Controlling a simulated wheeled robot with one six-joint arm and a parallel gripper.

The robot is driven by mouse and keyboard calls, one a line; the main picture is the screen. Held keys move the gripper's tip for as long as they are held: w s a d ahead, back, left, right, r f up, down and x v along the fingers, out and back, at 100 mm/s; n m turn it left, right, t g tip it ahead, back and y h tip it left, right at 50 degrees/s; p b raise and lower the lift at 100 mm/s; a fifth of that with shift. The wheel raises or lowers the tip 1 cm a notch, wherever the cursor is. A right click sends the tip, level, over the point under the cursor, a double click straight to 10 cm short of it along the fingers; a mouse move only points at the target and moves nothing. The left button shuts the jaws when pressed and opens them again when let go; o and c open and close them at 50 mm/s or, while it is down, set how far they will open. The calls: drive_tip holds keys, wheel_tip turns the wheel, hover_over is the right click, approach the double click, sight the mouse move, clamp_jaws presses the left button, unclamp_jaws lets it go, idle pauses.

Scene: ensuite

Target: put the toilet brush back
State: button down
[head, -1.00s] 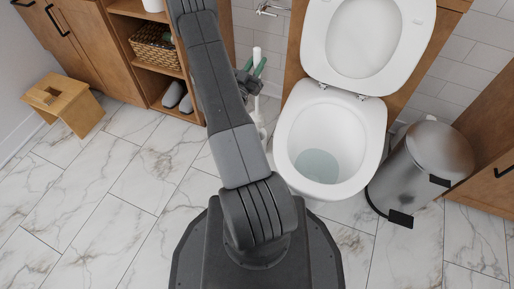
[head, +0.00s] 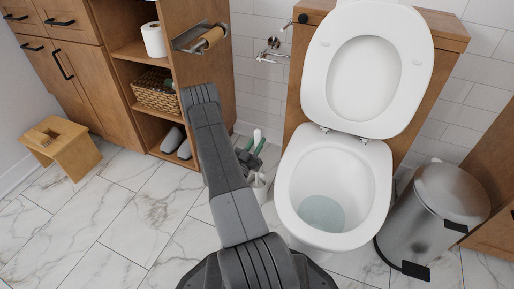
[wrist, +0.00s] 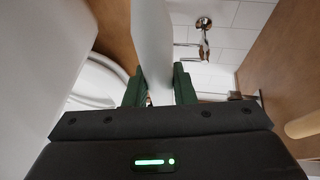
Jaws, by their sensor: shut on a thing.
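My gripper (head: 252,150) is shut on the white handle of the toilet brush (head: 257,134), left of the toilet. In the wrist view, the handle (wrist: 152,40) runs upright between the green fingers of my gripper (wrist: 159,88).
The toilet (head: 330,190) stands close on the right with its lid up. A steel bin (head: 440,215) is further right. A wooden shelf unit (head: 200,80) with a paper roll holder (head: 200,37) is on the left, and a stool (head: 62,148) beyond.

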drive_tip(key=shift+f, duration=0.75)
drive_tip(key=c, duration=1.2)
unclamp_jaws()
drive_tip(key=p+v, duration=0.3)
drive_tip(key=v, duration=0.9)
